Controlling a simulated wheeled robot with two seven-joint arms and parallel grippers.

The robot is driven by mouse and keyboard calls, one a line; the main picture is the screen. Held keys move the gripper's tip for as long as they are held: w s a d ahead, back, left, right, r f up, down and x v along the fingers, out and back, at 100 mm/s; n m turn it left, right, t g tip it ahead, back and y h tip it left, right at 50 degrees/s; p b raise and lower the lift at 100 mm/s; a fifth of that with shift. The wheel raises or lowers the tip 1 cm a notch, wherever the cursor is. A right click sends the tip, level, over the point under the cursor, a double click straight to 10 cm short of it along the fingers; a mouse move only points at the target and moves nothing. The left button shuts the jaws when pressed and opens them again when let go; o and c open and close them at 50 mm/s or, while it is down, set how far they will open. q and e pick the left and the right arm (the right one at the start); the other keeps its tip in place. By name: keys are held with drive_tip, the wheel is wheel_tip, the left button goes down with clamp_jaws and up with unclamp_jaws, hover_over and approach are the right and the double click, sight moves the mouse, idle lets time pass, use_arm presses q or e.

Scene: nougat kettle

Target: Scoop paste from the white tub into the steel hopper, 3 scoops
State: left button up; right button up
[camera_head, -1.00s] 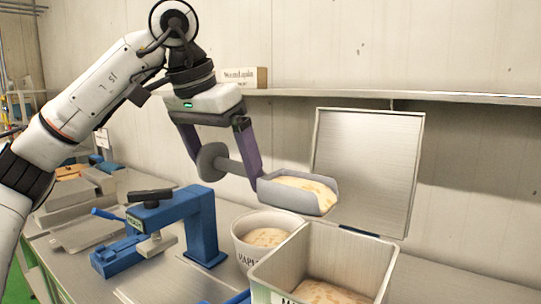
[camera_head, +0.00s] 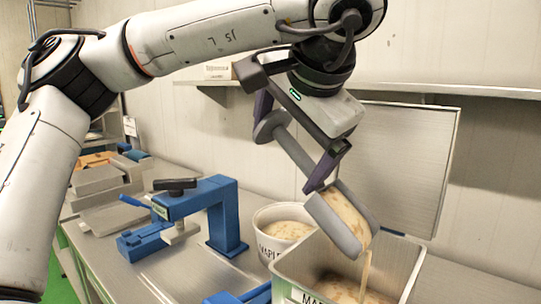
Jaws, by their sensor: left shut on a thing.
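My left gripper (camera_head: 292,150) is shut on the handle of a grey scoop (camera_head: 333,223). The scoop is tilted steeply over the open steel hopper (camera_head: 293,268). Beige paste (camera_head: 346,214) lies in the scoop, and a thin stream of it runs off the lower end down into the hopper. Paste (camera_head: 350,290) also lies inside the hopper. The white tub (camera_head: 265,240), with lettering on its front partly hidden by the hopper, stands just left of the hopper and holds beige paste (camera_head: 287,230). My right gripper is not in view.
The hopper's steel lid (camera_head: 405,160) stands open behind it. A blue clamp-like device (camera_head: 205,205) stands on the steel table left of the tub. A shelf (camera_head: 430,87) runs along the wall, with a small box (camera_head: 217,71) on it. Grey equipment (camera_head: 100,195) is at the far left.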

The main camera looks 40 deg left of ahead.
use_arm(q)
drive_tip(key=d+r+m+t+y, duration=0.1)
drive_tip(key=d+r+y, duration=0.2)
drive_tip(key=d+y, duration=0.2)
drive_tip(key=d+r+m+t+y, duration=0.1)
drive_tip(key=d+r+y, duration=0.3)
drive_tip(key=d, duration=0.7)
drive_tip(key=shift+w+r+m+y, duration=0.2)
drive_tip(key=shift+w+m+y, duration=0.1)
drive_tip(key=shift+m+y, duration=0.45)
wheel_tip(320, 180, up, 5)
drive_tip(key=n+h, duration=0.1)
drive_tip(key=h, duration=0.5)
drive_tip(key=n+g+h, duration=0.1)
drive_tip(key=n+h, duration=0.1)
drive_tip(key=h, duration=0.3)
drive_tip(key=n+g+h, duration=0.1)
drive_tip(key=n+h, duration=0.1)
drive_tip(key=h, duration=0.4)
drive_tip(key=shift+h, duration=0.35)
